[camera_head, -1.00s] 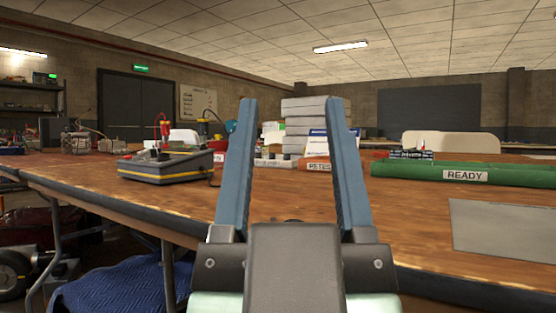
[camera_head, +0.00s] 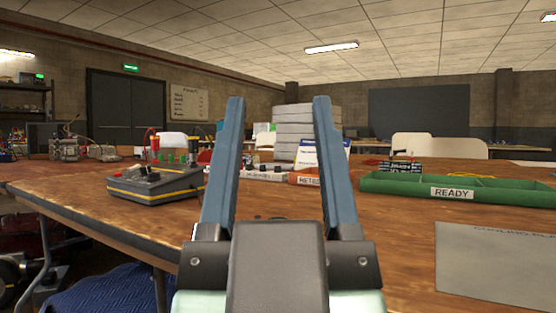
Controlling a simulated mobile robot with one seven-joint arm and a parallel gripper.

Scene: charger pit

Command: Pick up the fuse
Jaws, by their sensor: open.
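My gripper (camera_head: 279,100) is open and empty, its two blue fingers pointing forward over the wooden workbench (camera_head: 400,222). I cannot make out a fuse in this view.
A grey tester box (camera_head: 157,184) with leads stands left of my gripper. A green tray marked READY (camera_head: 400,190) is at the right, with a grey mat (camera_head: 490,265) nearer. An orange-fronted tray (camera_head: 305,178) and stacked grey boxes (camera_head: 294,118) are behind the fingers.

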